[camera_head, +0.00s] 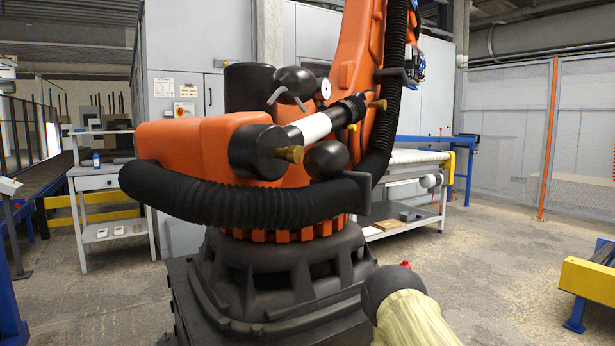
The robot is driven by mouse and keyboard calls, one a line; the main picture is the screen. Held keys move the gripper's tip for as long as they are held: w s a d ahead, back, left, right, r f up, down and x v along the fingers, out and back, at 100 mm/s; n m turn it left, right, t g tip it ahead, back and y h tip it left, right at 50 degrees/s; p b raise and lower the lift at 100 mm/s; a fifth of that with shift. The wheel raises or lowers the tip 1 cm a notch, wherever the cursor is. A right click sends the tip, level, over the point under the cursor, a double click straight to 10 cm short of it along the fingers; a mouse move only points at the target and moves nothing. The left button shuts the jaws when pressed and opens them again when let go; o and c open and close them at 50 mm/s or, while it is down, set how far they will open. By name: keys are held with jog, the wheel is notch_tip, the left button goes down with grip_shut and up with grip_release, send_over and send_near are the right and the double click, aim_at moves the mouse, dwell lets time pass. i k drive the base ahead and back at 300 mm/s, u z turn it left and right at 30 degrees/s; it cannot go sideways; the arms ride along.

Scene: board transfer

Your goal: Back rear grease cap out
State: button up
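A large orange robot arm (205,140) on a dark cast base (285,285) fills the middle of the view. A cylinder with a white middle (312,128) and black ends lies across it. A brass cap-like fitting (290,153) sticks out at the near black end. Another brass fitting (378,104) shows at the far end, and a smaller one (352,128) lies just below the cylinder. I cannot tell which is the rear grease cap. None of them is visibly touched by anything. My gripper is not seen in this view.
A thick black corrugated hose (240,203) wraps round the orange arm. A small gauge (325,88) and a grey lever (289,97) are close to the cylinder. A side table (100,180) stands left, a yellow rail (588,275) right. Floor (490,270) is open at right.

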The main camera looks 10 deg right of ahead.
aim_at(295, 152)
jog(key=z, duration=0.05)
jog(key=k, duration=0.2)
jog(key=u, duration=0.7)
jog(key=i, duration=0.65)
jog(key=z, duration=1.65)
